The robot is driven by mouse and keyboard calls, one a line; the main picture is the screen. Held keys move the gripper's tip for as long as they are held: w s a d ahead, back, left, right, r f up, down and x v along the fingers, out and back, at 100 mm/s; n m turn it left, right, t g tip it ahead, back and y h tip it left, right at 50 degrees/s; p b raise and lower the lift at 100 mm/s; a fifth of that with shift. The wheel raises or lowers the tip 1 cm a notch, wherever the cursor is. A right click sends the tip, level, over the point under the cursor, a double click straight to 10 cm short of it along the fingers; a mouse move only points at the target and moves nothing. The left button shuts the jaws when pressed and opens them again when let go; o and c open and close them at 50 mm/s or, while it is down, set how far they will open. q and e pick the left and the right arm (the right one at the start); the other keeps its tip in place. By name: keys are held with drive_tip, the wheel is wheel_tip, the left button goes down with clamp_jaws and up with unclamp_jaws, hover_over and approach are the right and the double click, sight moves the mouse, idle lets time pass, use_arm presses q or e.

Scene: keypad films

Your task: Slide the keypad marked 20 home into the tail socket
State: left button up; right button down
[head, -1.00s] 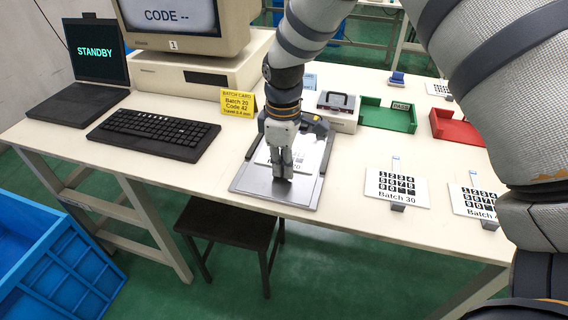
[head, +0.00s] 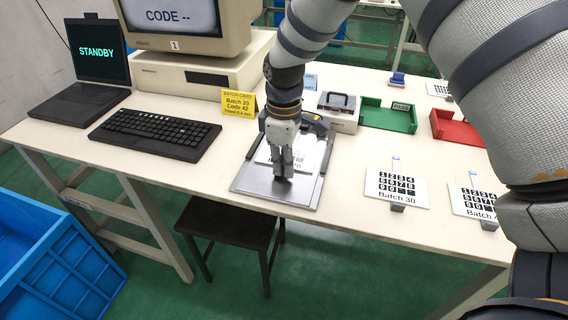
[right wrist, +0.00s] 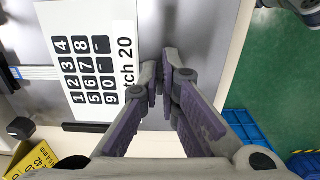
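The white keypad marked 20 (head: 305,152) lies flat on a grey metal plate (head: 252,183) with side rails; its black keys show in the right wrist view (right wrist: 87,70). My right gripper (head: 283,177) points down at the keypad's near edge, by the "Batch 20" lettering. In the right wrist view its fingertips (right wrist: 162,80) come close together at that edge and appear shut on the keypad's small grip, which they hide. A pale tail strip (right wrist: 38,72) leaves the opposite edge towards the left border. I cannot tell whether it is in the socket. My left gripper is not in view.
Keypads marked Batch 30 (head: 397,188) and another (head: 480,200) lie to the right. A green tray (head: 388,121), a red tray (head: 457,126) and a grey box (head: 338,115) stand behind. A yellow batch card (head: 238,103) and keyboard (head: 154,134) are left. The plate lies near the table's front edge.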

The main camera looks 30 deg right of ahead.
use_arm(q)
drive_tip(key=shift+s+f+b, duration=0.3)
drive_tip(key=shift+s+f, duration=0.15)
use_arm(e)
drive_tip(key=shift+w+d, duration=0.75)
drive_tip(key=shift+d, duration=0.15)
drive_tip(key=c, duration=1.7)
unclamp_jaws()
wheel_tip(320, 180, up, 12)
